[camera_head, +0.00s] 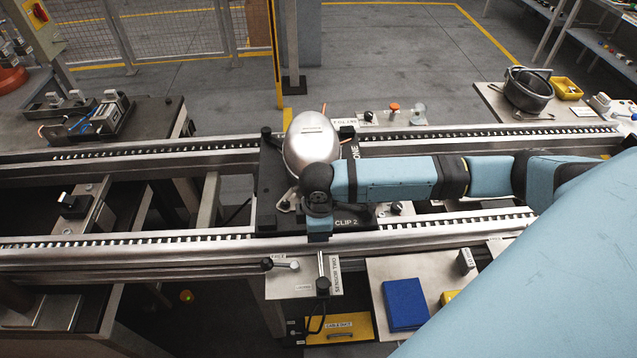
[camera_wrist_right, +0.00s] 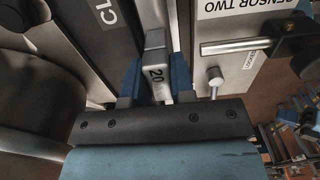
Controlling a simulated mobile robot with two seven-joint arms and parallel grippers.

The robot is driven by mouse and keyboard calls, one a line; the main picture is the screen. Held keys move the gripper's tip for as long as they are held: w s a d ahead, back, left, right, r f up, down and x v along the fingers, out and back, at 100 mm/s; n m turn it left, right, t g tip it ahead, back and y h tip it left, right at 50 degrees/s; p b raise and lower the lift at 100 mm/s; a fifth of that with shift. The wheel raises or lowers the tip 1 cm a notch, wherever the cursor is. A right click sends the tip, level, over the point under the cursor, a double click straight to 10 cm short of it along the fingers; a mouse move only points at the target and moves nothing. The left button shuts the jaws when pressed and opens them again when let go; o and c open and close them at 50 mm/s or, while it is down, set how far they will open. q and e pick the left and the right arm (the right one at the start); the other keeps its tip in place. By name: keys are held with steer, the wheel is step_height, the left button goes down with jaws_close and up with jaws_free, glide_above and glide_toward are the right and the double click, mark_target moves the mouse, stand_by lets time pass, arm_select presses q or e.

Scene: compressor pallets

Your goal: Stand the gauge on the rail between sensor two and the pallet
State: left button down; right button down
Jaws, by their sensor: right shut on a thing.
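My right gripper (camera_head: 319,236) is over the near rail (camera_head: 150,240), at the near edge of the black pallet (camera_head: 268,205). In the right wrist view the right gripper (camera_wrist_right: 157,85) has its blue fingers shut on the gauge, a pale metal block (camera_wrist_right: 157,72) marked "20". The gauge lies between the pallet edge marked "CL…" (camera_wrist_right: 108,15) and the "SENSOR TWO" plate (camera_wrist_right: 240,8). I cannot tell whether its foot touches the rail. Sensor two (camera_head: 322,272), a rod with a black knob, also shows in the wrist view (camera_wrist_right: 235,46). My left gripper is not in view.
A silver compressor dome (camera_head: 312,140) stands on the pallet close to my right wrist. A blue block (camera_head: 404,303) lies on the front right plate. A dark pot (camera_head: 528,90) and a yellow bin (camera_head: 566,88) are at back right. The near rail left of the pallet is clear.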

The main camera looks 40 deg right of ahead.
steer(key=c, duration=1)
jaws_free()
steer(key=shift+o, duration=0.2)
step_height(320, 180, up, 12)
steer(key=shift+r, duration=0.15)
steer(key=shift+s, duration=0.15)
